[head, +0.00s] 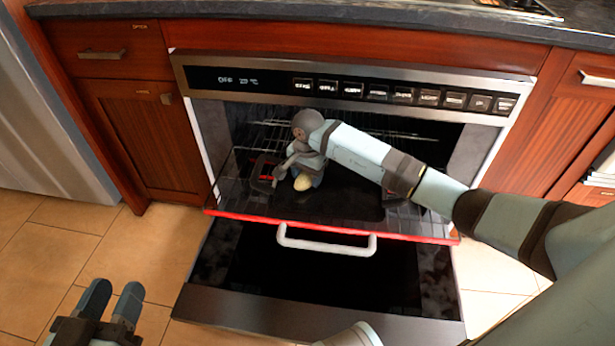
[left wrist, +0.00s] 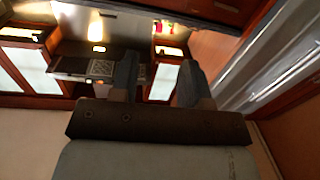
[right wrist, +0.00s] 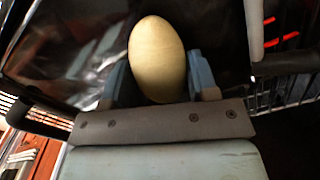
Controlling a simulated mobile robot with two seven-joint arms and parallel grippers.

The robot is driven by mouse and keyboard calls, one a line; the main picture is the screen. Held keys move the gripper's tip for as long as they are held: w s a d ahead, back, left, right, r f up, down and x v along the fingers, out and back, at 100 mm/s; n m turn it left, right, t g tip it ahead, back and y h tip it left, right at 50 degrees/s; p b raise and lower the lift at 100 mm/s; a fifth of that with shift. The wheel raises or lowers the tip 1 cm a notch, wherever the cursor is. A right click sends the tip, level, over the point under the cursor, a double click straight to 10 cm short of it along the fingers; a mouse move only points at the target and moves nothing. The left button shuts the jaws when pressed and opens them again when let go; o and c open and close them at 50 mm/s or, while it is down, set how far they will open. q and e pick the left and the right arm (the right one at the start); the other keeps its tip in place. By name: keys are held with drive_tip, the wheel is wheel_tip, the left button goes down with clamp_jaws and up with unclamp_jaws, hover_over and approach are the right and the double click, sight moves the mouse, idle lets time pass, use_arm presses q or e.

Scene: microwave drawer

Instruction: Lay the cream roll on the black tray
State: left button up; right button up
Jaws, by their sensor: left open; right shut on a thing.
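The cream roll (head: 303,182) is a smooth, pale oval held in my right gripper (head: 300,176), inside the opened microwave drawer. In the right wrist view the roll (right wrist: 157,60) sits between the two fingers of my right gripper (right wrist: 158,85), which are shut on it. The black tray (head: 345,200) lies in the drawer, under and around the roll; it also fills much of the right wrist view (right wrist: 75,75). I cannot tell whether the roll touches the tray. My left gripper (head: 112,300) is open and empty, low at the left, away from the drawer; its fingers also show in the left wrist view (left wrist: 157,80).
The drawer has a red front edge (head: 240,216) and a white handle (head: 326,246). A lower dark door panel (head: 320,275) juts out below it. Wire racks (head: 275,128) stand behind, inside the oven. Tiled floor (head: 60,235) is clear at the left.

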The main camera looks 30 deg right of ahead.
use_arm(q)
drive_tip(key=shift+r, duration=0.2)
use_arm(e)
drive_tip(key=shift+r, duration=0.15)
use_arm(q)
drive_tip(key=shift+f, duration=0.15)
use_arm(e)
drive_tip(key=o, duration=0.9)
wheel_tip(320, 180, up, 8)
drive_tip(key=p, duration=0.4)
drive_tip(key=shift+d+r, duration=0.1)
use_arm(q)
drive_tip(key=shift+s+d+r+n+p, duration=0.15)
drive_tip(key=shift+s+r+n+p, duration=0.15)
drive_tip(key=shift+r+n, duration=0.35)
drive_tip(key=shift+s+d+r+n+p, duration=0.2)
drive_tip(key=shift+s+r+n, duration=0.2)
drive_tip(key=shift+r, duration=0.55)
use_arm(e)
drive_tip(key=shift+s+r, duration=0.1)
drive_tip(key=shift+r, duration=1.8)
